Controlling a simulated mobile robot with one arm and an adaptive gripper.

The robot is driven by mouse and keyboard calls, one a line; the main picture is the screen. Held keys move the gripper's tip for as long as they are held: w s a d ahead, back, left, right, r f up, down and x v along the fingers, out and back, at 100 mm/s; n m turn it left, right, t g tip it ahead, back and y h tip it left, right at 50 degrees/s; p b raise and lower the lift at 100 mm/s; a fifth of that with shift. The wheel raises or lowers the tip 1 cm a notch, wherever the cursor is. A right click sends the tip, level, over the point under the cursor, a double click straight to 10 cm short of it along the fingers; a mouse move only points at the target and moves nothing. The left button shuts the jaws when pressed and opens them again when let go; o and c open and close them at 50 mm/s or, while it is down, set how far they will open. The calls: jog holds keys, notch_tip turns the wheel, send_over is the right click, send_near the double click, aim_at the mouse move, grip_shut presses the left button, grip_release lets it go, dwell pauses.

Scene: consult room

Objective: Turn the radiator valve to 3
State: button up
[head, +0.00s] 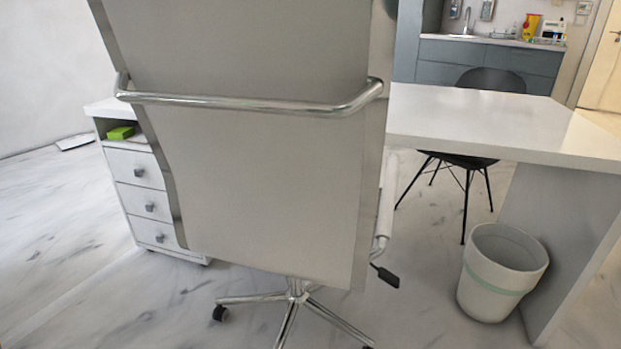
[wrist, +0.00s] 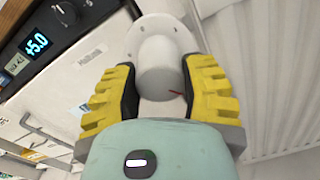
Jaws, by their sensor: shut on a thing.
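In the wrist view, the radiator valve (wrist: 160,68) is a white round knob with a small red mark on its side facing the camera. My gripper (wrist: 160,88) has its two yellow and black fingers on either side of the knob and is shut on it. No valve numbers can be read, so its setting cannot be told. The white ribbed radiator (wrist: 275,75) is to the right of the valve. Neither the valve nor my gripper shows in the head view.
A fridge-like unit with a "+5.0" display (wrist: 37,46) stands close left of my gripper. In the head view, a swivel chair (head: 260,180) fills the middle, before a white desk (head: 490,125), drawer unit (head: 140,205) and waste bin (head: 500,270).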

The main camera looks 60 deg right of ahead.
jog(key=m+p, duration=0.3)
jog(key=m, duration=0.1)
jog(key=shift+w+r, duration=0.1)
jog(key=shift+r, duration=0.1)
jog(key=shift+f+m+p, duration=0.15)
jog(key=shift+m+p, duration=0.7)
jog(key=shift+m, duration=0.65)
jog(key=o, duration=1.2)
jog(key=shift+d, duration=0.1)
jog(key=shift+s+d, duration=0.2)
jog(key=shift+d, duration=1.75)
jog(key=shift+s+d, duration=0.2)
jog(key=shift+d, duration=1.8)
jog(key=shift+s+d, duration=0.2)
jog(key=shift+d, duration=1.75)
